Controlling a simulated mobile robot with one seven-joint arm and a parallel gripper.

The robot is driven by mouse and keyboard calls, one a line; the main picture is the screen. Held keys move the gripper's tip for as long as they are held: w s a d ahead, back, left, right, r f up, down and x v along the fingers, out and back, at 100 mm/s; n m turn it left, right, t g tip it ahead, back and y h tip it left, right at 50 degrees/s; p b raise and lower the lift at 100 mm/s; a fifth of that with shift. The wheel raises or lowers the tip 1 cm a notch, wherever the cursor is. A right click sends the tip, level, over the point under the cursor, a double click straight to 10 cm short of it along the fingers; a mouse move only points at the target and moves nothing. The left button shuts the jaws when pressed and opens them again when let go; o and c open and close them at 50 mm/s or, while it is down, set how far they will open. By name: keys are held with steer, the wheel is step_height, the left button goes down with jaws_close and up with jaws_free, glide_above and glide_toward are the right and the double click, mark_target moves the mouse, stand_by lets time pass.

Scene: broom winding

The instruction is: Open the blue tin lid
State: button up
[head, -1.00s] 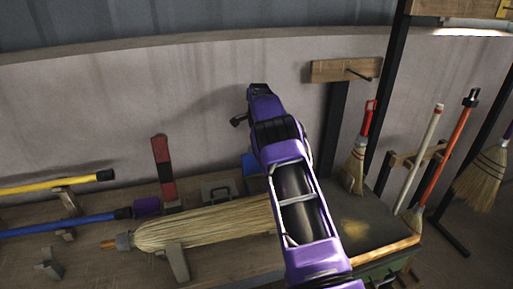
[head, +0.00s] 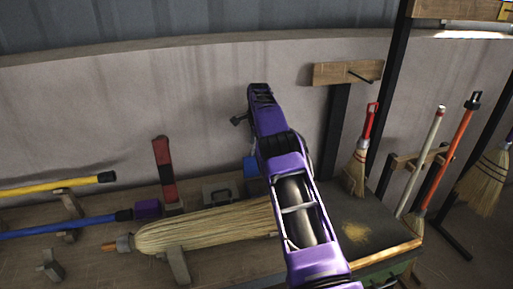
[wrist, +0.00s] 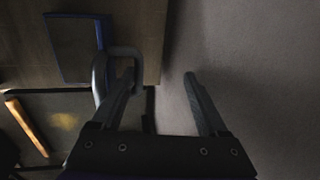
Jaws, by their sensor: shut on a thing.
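The blue tin (head: 251,167) stands on the bench by the wall, partly behind my purple arm in the head view. In the wrist view a blue-rimmed box shape, which looks like the tin (wrist: 76,15), shows at upper left with a dark inside face. My gripper (wrist: 160,76) is beside its right edge, fingers spread. A grey loop (wrist: 125,50), seemingly a handle on the lid, passes around the left finger. The gripper is shut on the lid part, though the contact is hard to see. In the head view my gripper is hidden behind the arm.
A straw broom head (head: 205,226) lies in front. A dark chest (head: 375,235) is at right. The wall (head: 200,95) is close behind.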

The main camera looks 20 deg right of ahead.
steer(key=shift+a+f, duration=0.25)
steer(key=shift+f, duration=0.7)
steer(key=shift+r, duration=0.1)
steer(key=v, duration=1.9)
steer(key=shift+w+d, duration=0.2)
steer(key=shift+d, duration=0.05)
steer(key=shift+r, duration=0.1)
